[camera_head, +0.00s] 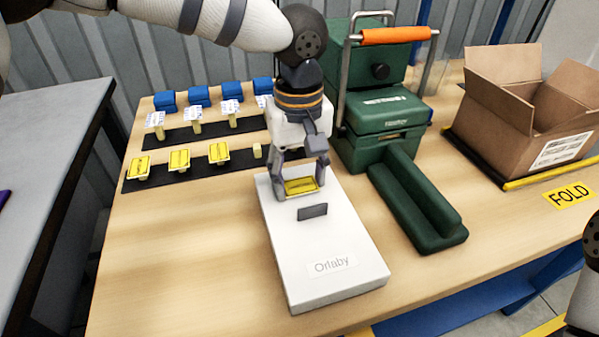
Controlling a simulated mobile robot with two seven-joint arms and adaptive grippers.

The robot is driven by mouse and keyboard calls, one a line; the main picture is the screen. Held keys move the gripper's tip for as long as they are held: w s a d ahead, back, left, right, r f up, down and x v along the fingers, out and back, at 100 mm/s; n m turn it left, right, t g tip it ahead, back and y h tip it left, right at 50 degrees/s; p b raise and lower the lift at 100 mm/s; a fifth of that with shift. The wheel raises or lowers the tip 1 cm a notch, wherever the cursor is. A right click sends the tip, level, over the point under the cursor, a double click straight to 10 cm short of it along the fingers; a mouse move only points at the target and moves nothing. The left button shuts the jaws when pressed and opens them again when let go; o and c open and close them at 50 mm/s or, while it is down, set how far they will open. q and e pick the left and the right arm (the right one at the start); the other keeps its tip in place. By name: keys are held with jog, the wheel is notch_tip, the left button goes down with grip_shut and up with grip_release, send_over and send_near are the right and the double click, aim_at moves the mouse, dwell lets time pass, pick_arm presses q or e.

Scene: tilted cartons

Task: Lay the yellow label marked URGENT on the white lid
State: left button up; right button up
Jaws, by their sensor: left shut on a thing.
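My left gripper (301,188) points down over the far end of the white lid (350,287). It is shut on a yellow label (300,186), which lies between its fingertips, roughly flat. The print on this label is too small to read. I cannot tell whether the label touches the lid or hangs just above it. The lid is a long white slab on the wooden table, with a dark grey rectangle (312,212) near the gripper and the word Orlaby towards its near end. My right gripper is out of view.
Several yellow labels (179,160) stand on holders on a dark strip, left of the lid. White labels (230,113) and blue blocks (200,96) stand behind. A green machine (384,115) with an orange handle (394,36) is close right. An open carton (530,110) stands far right.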

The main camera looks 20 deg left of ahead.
pick_arm(q)
jog(key=o, duration=0.7)
jog(key=shift+o, duration=0.7)
jog(key=o, duration=0.5)
jog(key=shift+c, duration=0.2)
notch_tip(320, 180, up, 5)
jog(key=shift+r+p, duration=0.1)
jog(key=shift+p, duration=0.6)
jog(key=shift+r, duration=1)
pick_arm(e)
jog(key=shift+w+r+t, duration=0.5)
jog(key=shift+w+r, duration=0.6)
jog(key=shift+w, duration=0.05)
